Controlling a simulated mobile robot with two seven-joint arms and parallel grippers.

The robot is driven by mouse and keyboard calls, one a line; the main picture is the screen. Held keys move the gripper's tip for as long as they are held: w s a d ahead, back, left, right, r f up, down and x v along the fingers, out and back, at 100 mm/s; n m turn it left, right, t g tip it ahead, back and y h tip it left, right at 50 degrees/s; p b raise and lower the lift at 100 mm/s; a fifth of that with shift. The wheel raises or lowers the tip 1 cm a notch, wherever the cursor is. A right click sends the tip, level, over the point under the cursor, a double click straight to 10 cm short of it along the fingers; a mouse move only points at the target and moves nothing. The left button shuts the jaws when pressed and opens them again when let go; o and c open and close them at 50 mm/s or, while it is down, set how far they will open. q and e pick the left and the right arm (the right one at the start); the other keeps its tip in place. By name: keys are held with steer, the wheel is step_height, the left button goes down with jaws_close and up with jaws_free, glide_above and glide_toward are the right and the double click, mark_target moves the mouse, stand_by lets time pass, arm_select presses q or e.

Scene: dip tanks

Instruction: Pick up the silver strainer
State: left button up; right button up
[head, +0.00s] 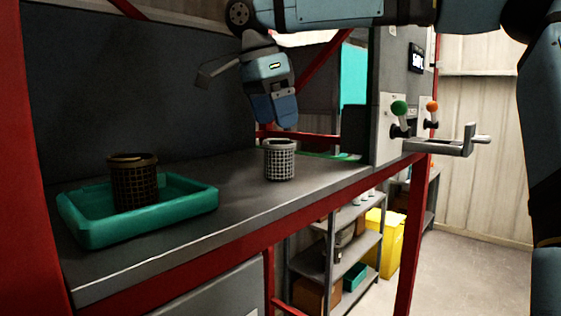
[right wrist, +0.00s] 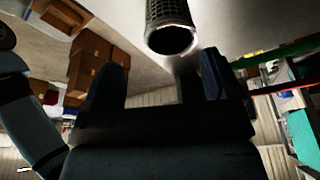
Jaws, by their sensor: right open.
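The silver strainer (head: 280,162) is a small pale mesh basket standing upright on the grey counter (head: 240,200). My right gripper (head: 275,118) hangs just above it in the head view, fingers pointing down, open and empty. In the right wrist view the strainer (right wrist: 170,28) shows beyond the two spread fingers (right wrist: 160,80), nearer the right one, and its top is cut off by the frame. A gap shows between the fingertips and the strainer's rim. My left gripper is not in view.
A dark brown strainer (head: 134,182) stands in a green tray (head: 180,210) at the left of the counter. A grey panel with a green-knobbed lever (head: 399,108) and an orange-knobbed lever (head: 432,107) stands at the right. Red posts frame the counter. Bare counter separates tray and silver strainer.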

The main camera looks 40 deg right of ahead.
mark_target(281, 153)
steer(key=w+f, duration=0.1)
steer(key=w+d+f, duration=0.1)
steer(key=shift+f, duration=0.35)
steer(key=shift+s+d+f, duration=0.1)
steer(key=shift+f, duration=0.15)
steer(key=shift+s+d+f+p, duration=0.2)
steer(key=shift+s+f+p, duration=0.35)
steer(key=shift+s+p, duration=0.2)
steer(key=x, duration=0.3)
steer(key=shift+w+f, duration=0.15)
steer(key=shift+w, duration=0.2)
steer(key=shift+w+d+f, duration=0.1)
steer(key=shift+f, duration=0.05)
steer(key=shift+c, duration=0.5)
steer(key=shift+s, duration=0.3)
steer(key=c, duration=0.9)
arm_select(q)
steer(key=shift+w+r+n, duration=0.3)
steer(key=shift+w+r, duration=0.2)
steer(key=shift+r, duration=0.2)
arm_select(e)
steer(key=shift+w, duration=0.1)
